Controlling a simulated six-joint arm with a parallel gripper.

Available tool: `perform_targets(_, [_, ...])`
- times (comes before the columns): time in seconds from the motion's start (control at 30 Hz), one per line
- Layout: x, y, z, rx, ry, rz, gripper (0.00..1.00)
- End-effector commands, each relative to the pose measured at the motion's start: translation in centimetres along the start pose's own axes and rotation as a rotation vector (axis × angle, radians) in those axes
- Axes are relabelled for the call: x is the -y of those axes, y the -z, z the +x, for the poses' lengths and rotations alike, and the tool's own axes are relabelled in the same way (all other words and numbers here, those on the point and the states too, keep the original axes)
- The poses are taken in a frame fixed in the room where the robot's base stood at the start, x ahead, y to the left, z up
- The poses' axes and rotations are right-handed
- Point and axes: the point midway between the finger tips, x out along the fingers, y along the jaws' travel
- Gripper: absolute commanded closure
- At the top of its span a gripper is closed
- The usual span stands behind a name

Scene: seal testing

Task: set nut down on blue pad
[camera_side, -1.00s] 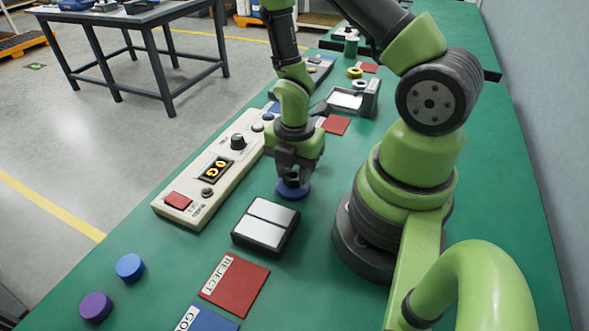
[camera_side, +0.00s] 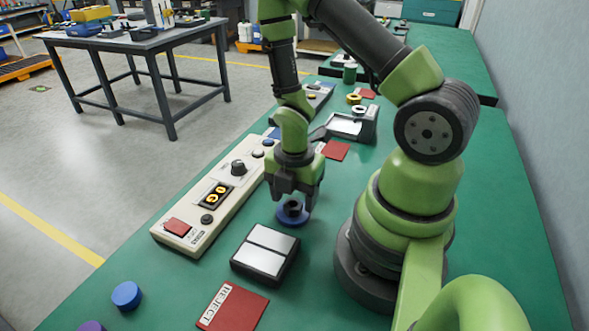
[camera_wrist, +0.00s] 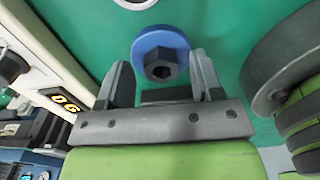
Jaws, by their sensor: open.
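The dark hexagonal nut (camera_side: 293,207) rests on the round blue pad (camera_side: 283,219) on the green bench. In the wrist view the nut (camera_wrist: 160,66) lies flat near the lower part of the blue pad (camera_wrist: 153,39), with its hole facing up. My gripper (camera_side: 293,199) is low over the pad with its jaws spread. In the wrist view its two fingers stand either side of the nut, with a gap on each side. The nut's far side is hidden in the side view.
A black box with two silver plates (camera_side: 265,251) sits in front of the pad. The beige control panel (camera_side: 226,190) is on the left. A red REJECT mat (camera_side: 233,308) and a blue disc (camera_side: 127,295) lie nearer the camera. A silver-topped device (camera_side: 350,124) stands behind.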

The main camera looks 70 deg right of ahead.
Motion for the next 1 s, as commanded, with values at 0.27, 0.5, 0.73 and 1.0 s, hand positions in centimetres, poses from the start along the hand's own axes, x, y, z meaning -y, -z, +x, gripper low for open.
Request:
perform_targets(0.27, [-0.2,0.0,-4.3,0.002,-0.009,0.0,0.4])
perform_targets(0.5, [-0.1,-0.1,-8.2,0.005,-0.009,0.001,0.4])
perform_targets(0.73, [-0.1,0.0,-10.7,0.003,-0.006,0.0,0.4])
perform_targets(1.0, [-0.5,0.6,-13.8,0.002,-0.078,0.202,0.4])
